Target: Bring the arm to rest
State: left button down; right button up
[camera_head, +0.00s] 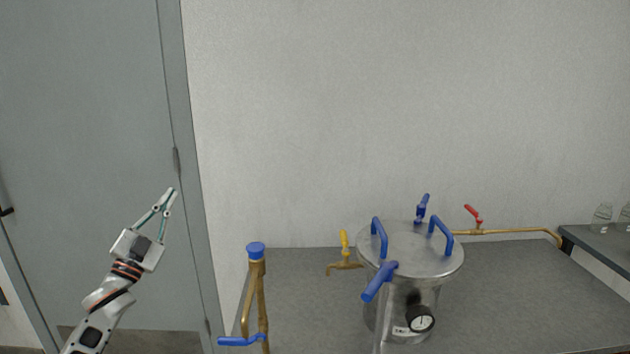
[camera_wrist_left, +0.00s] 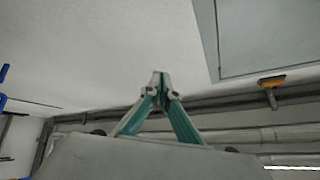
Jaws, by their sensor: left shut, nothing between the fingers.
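My left gripper (camera_head: 171,191) is raised at the left of the head view, in front of the grey door, with its fingers pointing up and a little to the right. It also shows in the left wrist view (camera_wrist_left: 160,75), where its fingertips meet with nothing between them. It is clear of the worktop and its fittings. My right gripper does not show in either view.
A steel vessel (camera_head: 412,262) with blue handles and a gauge (camera_head: 420,318) stands on the grey worktop (camera_head: 510,290). Brass pipes carry a blue-capped fitting (camera_head: 256,250), a yellow-handled tap (camera_head: 344,243) and a red-handled valve (camera_head: 473,214). Glass bottles (camera_head: 602,217) stand on a shelf at right.

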pick_arm(q)
jog(key=w+a+f+n+g+y, duration=0.3)
jog(key=a+f+n+y, duration=0.15)
jog(key=f, duration=0.25)
jog(key=w+a+f+n+g+y, duration=0.2)
jog(key=a+f+n+g+y, duration=0.15)
jog(key=f+y, duration=0.2)
jog(key=s+d+f+h, duration=0.1)
jog(key=s+d+f, duration=0.15)
jog(key=f, duration=0.35)
jog(key=s+d+f+h, duration=0.1)
jog(key=s+d+f, duration=0.1)
jog(key=s+f, duration=0.35)
jog(key=s+d+f+g+h, duration=0.1)
jog(key=s+d+f+g, duration=0.1)
jog(key=s+d+f, duration=0.75)
jog(key=s+d+f+g+h, duration=0.2)
jog(key=s+d+f+g, duration=0.15)
jog(key=s+f, duration=1.1)
jog(key=s+d, duration=0.2)
jog(key=s, duration=0.6)
jog(key=s+d+f+g, duration=0.1)
jog(key=s+d, duration=0.2)
jog(key=s, duration=0.5)
jog(key=shift+s+d+f, duration=0.15)
jog(key=shift+d+f, duration=0.1)
jog(key=shift+d, duration=0.1)
jog(key=shift+d, duration=0.1)
